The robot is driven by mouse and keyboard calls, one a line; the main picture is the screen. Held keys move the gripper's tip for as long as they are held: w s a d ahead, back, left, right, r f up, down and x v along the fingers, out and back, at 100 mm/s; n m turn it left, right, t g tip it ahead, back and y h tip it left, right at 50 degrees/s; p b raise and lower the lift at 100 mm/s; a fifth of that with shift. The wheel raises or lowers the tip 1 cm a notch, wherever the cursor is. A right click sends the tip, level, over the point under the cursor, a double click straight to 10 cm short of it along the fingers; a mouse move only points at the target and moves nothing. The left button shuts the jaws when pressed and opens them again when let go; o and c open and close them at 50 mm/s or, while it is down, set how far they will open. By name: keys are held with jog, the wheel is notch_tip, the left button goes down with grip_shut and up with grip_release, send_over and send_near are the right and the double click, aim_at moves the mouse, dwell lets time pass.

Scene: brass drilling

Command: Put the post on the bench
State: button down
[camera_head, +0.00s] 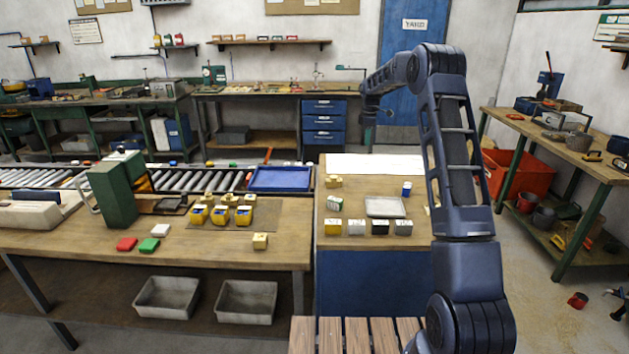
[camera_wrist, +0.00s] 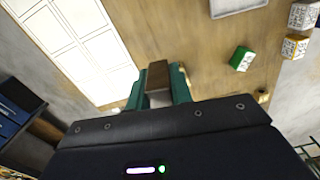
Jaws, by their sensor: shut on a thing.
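My gripper (camera_wrist: 158,86) shows green fingers in the wrist view, shut on a brown post (camera_wrist: 158,72) with a pale grey lower face. The post is held above a wooden worktop, which shows beyond it. In the head view my forearm reaches over the back of the blue-fronted bench (camera_head: 345,192); the fingers and the post cannot be made out there. Another wooden bench (camera_head: 285,228) stands to its left. I cannot tell which bench the task means.
The blue-fronted bench carries a white gridded panel (camera_wrist: 82,42), a grey tray (camera_head: 385,207), a green-and-white block (camera_wrist: 241,59), and several small blocks (camera_head: 356,227) along its front.

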jog(key=s+a+f, duration=0.2)
jog(key=s+a, duration=0.4)
jog(key=a, duration=0.6)
jog(key=n, duration=0.1)
send_over(279, 250)
notch_tip(279, 250, down, 6)
notch_tip(279, 250, down, 20)
jog(key=shift+a+r, duration=0.1)
jog(key=shift+r, duration=0.05)
jog(key=c, duration=1.4)
grip_release()
jog(key=shift+c, duration=0.2)
jog(key=shift+o, duration=0.9)
